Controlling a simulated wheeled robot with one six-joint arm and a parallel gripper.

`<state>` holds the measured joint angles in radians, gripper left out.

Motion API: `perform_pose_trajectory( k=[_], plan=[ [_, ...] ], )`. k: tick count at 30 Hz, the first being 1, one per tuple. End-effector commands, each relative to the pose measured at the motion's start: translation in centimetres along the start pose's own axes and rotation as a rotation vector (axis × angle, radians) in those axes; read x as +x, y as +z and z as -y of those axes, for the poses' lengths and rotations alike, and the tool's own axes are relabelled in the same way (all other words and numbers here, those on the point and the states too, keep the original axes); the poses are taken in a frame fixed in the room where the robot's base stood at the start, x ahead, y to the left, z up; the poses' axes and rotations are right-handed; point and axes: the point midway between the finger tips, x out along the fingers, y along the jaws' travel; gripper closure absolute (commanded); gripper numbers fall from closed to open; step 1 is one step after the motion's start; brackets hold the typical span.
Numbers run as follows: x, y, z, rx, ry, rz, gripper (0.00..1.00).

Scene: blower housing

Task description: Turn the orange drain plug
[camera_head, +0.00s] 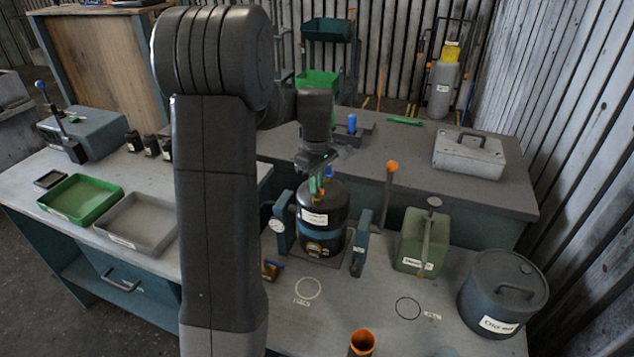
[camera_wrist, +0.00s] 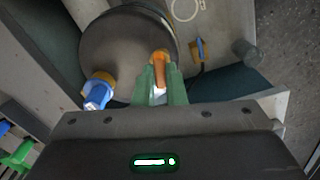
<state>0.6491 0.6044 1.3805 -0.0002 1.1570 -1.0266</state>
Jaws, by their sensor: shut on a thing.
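A black cylindrical blower housing (camera_head: 318,222) with a blue band stands upright in a blue-sided cradle on the grey bench. Its round dark top also shows in the wrist view (camera_wrist: 112,48). My gripper (camera_wrist: 160,84) is at the edge of that top, its green fingers shut on the orange drain plug (camera_wrist: 160,60). The plug's orange handle sticks out past the fingertips; its lower part is hidden between them. In the head view my gripper (camera_head: 317,186) is just above the housing, and the plug is too small there to make out clearly.
A blue-handled fitting (camera_wrist: 97,93) on an orange base sits left of my fingers in the wrist view. A green canister (camera_head: 415,240), a dark lidded drum (camera_head: 497,290) and an orange-rimmed tube (camera_head: 361,343) stand right and in front.

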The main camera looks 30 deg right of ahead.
Motion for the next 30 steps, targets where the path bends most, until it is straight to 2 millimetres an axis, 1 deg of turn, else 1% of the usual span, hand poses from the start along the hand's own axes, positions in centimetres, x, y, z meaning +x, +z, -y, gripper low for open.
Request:
perform_pose_trajectory(
  k=[5, 6, 8, 9, 17, 20, 23, 25, 30],
  plan=[
    [-0.1, -0.1, -0.1, 0.000, 0.004, -0.002, 1.00],
    [-0.1, -0.1, -0.1, 0.001, 0.004, -0.002, 0.81],
    [-0.1, -0.1, -0.1, 0.001, 0.003, -0.002, 0.70],
    [-0.1, 0.0, -0.1, 0.001, 0.003, -0.001, 0.67],
    [-0.1, 0.0, 0.0, 0.001, 0.001, -0.001, 0.67],
    [-0.7, 0.0, -0.1, 0.001, 0.002, -0.001, 0.67],
    [-2.1, -0.1, -0.1, 0.001, 0.005, -0.003, 0.67],
    [-3.5, -0.1, -0.1, 0.001, 0.005, -0.003, 0.67],
    [-7.5, -0.1, -0.1, 0.001, 0.007, -0.004, 0.67]
  ],
)
